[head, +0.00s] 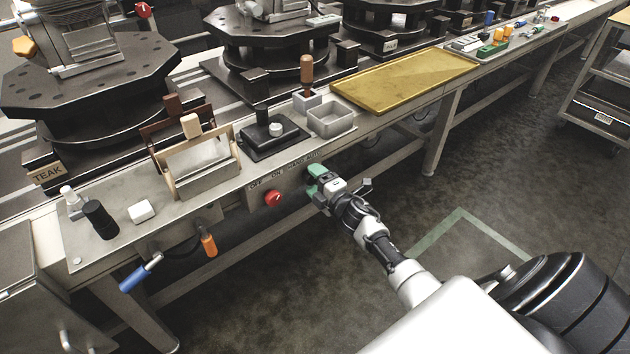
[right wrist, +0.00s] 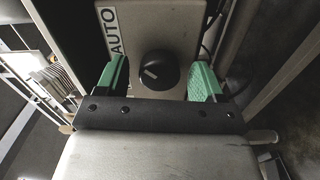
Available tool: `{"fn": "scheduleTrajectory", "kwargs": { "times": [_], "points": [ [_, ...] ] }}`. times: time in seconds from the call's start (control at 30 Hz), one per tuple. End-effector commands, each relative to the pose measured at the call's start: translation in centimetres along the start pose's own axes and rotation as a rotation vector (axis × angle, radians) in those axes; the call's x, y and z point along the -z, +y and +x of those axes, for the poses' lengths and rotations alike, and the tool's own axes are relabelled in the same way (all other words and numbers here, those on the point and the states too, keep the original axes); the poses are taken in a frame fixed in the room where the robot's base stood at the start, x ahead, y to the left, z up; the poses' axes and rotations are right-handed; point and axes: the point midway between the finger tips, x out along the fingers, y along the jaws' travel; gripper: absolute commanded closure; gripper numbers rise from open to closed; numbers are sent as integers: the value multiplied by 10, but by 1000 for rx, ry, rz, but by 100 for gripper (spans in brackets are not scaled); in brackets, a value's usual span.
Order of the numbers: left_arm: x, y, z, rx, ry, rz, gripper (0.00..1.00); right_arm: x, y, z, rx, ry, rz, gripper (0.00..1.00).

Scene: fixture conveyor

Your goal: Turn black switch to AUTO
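The black switch (right wrist: 158,70) is a round knob on a grey panel in the right wrist view. Its white pointer line slants toward the upper left of that view, on the side of the AUTO label (right wrist: 114,32). My right gripper (right wrist: 160,65) has green fingers, one on each side of the knob, with visible gaps to it. It is open. In the head view, my right gripper (head: 316,178) is at the panel under the HAND AUTO lettering (head: 303,159) and hides the black switch. My left gripper is not in view.
A red knob (head: 272,198) sits left of the gripper, under OFF ON. Above are a grey open box (head: 332,130) and a yellow tray (head: 372,101) on the bench.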

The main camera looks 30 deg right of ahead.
Motion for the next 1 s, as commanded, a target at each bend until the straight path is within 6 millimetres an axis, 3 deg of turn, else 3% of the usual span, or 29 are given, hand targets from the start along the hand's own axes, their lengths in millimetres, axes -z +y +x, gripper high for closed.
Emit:
{"fn": "scheduleTrajectory", "kwargs": {
  "times": [0.27,0.7,1.0],
  "points": [
    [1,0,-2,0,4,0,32,0,0,-7,2,1,-1,32],
    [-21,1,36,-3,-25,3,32,0,0,-86,2,1,-1,32],
    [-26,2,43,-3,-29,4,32,0,0,-108,0,0,0,32]
  ]
}}
